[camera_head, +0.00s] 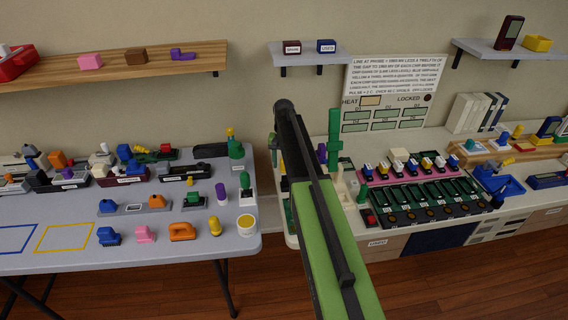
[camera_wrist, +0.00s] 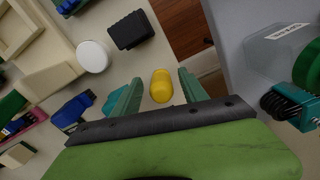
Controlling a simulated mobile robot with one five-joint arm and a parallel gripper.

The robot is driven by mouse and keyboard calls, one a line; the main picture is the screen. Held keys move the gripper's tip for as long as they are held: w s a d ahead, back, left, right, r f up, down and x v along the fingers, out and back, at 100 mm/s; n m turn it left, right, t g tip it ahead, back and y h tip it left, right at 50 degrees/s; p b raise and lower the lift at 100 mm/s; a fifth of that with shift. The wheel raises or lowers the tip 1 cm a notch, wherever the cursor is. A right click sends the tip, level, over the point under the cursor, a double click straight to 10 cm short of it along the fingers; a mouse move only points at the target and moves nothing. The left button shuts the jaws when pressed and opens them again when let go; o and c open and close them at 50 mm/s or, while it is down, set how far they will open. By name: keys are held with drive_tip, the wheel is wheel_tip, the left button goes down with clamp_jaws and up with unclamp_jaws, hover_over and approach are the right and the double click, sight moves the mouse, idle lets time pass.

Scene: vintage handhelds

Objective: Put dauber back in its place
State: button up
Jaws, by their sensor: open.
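A rounded yellow piece (camera_wrist: 161,85) stands between the fingertips of my gripper (camera_wrist: 160,92) in the wrist view. It is at the edge of the pale table, beside the floor gap. I cannot tell for sure that it is the dauber. My gripper is open, with one green finger on each side of the piece and a visible space beside it. In the head view my dark and green arm covers much of this spot; a bit of yellow (camera_head: 282,167) shows at its left side. The dauber's own place cannot be made out.
A white round lid (camera_wrist: 92,56) and a black block (camera_wrist: 130,30) lie near the gripper. A blue piece (camera_wrist: 72,112) is to its left. The grey table (camera_head: 170,255) holds several coloured tools. A rack of dark green slots (camera_head: 420,198) stands right of my arm.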

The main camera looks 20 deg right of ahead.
wheel_tip(320, 180, up, 10)
drive_tip(key=p, duration=0.8)
drive_tip(key=shift+r+p, duration=0.1)
drive_tip(key=shift+p, duration=0.3)
drive_tip(key=shift+s, duration=0.1)
drive_tip(key=s+a+n, duration=0.3)
drive_tip(key=s+a, duration=0.6)
drive_tip(key=s, duration=0.2)
drive_tip(key=s+a+n, duration=0.2)
drive_tip(key=s+a, duration=0.6)
drive_tip(key=s, duration=0.4)
drive_tip(key=shift+s+a+n, duration=0.3)
drive_tip(key=shift+a+n, duration=0.05)
drive_tip(key=shift+n, duration=0.05)
